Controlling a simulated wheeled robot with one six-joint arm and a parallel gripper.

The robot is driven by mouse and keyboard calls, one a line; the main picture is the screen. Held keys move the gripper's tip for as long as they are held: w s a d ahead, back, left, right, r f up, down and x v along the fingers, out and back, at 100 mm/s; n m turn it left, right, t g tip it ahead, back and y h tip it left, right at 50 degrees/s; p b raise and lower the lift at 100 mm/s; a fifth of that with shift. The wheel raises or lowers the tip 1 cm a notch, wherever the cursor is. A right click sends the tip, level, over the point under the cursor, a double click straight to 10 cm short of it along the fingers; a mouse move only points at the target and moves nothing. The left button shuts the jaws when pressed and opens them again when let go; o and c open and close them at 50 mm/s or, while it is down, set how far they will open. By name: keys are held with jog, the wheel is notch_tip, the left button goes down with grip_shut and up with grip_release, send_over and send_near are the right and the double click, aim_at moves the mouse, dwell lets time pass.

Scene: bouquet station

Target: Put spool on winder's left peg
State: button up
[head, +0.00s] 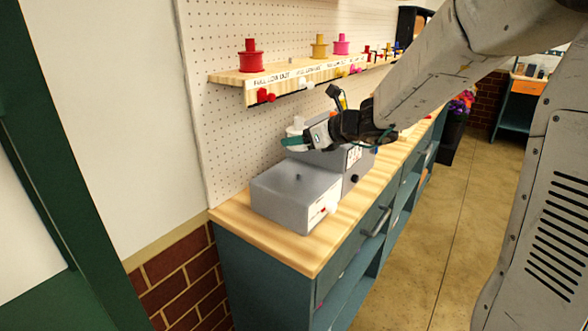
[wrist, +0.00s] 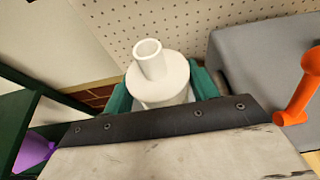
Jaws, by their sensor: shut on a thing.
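A white spool (wrist: 158,82) with a hollow upright tube stands between the green fingers of my gripper (wrist: 163,97) in the wrist view. The gripper is shut on it. In the head view my gripper (head: 297,143) is above the grey winder (head: 292,196), with the white spool (head: 297,124) partly hidden behind the fingers. The winder has a low grey box at its left with a small dark peg (head: 298,177) on top, apart from the spool. A taller grey part (head: 357,160) stands behind and right, partly hidden by my gripper.
A wooden shelf (head: 235,77) on the pegboard holds a red spool (head: 251,56), a yellow spool (head: 319,46) and a pink spool (head: 341,44). Bare wooden worktop (head: 295,250) lies in front of the winder. An orange handle (wrist: 300,92) shows at right in the wrist view.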

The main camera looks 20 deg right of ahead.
notch_tip(320, 180, down, 9)
jog(key=shift+f, duration=0.1)
dwell(0.3)
jog(key=shift+f, duration=0.1)
jog(key=o, duration=1)
